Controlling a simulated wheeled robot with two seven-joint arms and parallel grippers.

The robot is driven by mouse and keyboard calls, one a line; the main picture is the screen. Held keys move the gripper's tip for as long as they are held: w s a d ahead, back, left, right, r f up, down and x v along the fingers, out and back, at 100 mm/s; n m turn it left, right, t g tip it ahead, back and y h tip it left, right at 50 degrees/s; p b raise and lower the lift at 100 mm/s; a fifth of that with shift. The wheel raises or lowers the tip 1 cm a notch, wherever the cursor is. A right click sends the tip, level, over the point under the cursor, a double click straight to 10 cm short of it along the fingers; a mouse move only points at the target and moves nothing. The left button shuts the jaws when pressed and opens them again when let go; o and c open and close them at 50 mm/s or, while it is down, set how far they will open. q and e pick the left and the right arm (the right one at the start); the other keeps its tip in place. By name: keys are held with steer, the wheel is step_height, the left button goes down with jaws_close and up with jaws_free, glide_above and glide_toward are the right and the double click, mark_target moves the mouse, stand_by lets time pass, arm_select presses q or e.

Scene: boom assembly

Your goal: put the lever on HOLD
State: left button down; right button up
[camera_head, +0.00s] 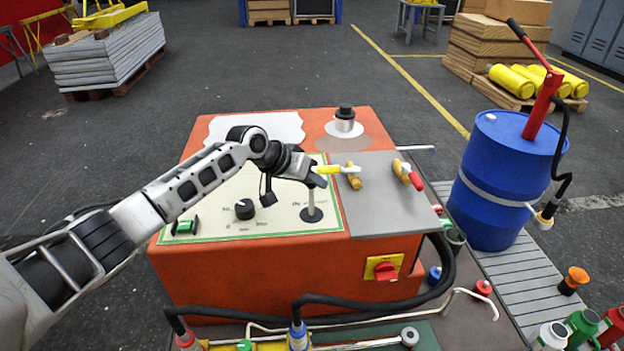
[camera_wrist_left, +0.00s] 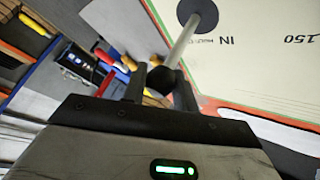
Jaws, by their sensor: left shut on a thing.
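The lever (camera_head: 311,200) is a thin pale rod on a round black base, on the cream panel of an orange cabinet. It looks near upright in the head view. My left gripper (camera_head: 316,179) is at its top. In the left wrist view the lever rod (camera_wrist_left: 184,42) runs down to a dark round knob, and the fingers of my left gripper (camera_wrist_left: 160,88) are closed around that knob. The word IN is readable beside the lever base; I cannot make out a HOLD mark. My right gripper is not in view.
A black rotary knob (camera_head: 244,209) and a green switch (camera_head: 186,226) are on the same panel. A blue drum (camera_head: 497,195) with a red hand pump (camera_head: 541,105) stands further right.

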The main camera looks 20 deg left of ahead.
arm_select(q)
steer(key=c, duration=1.1)
jaws_free()
steer(key=shift+r, duration=0.1)
steer(key=v, duration=1.6)
steer(key=shift+d, duration=0.15)
steer(key=s+d+f+m+t, duration=0.1)
steer(key=s+d+f, duration=0.35)
steer(key=f, duration=0.45)
steer(key=s+d+f, duration=0.3)
steer(key=d+f, duration=0.3)
steer(key=f, duration=0.3)
steer(key=s+d+f+t+y, duration=0.1)
steer(key=s+d+f, duration=0.1)
steer(key=s, duration=0.6)
steer(key=s+d+f+t+y, duration=0.1)
steer(key=s+d+f, duration=0.1)
steer(key=s+f, duration=0.2)
steer(key=s, duration=0.3)
steer(key=shift+s+d+f+t, duration=0.3)
steer(key=shift+s+d+t, duration=0.05)
steer(key=shift+d+t, duration=0.05)
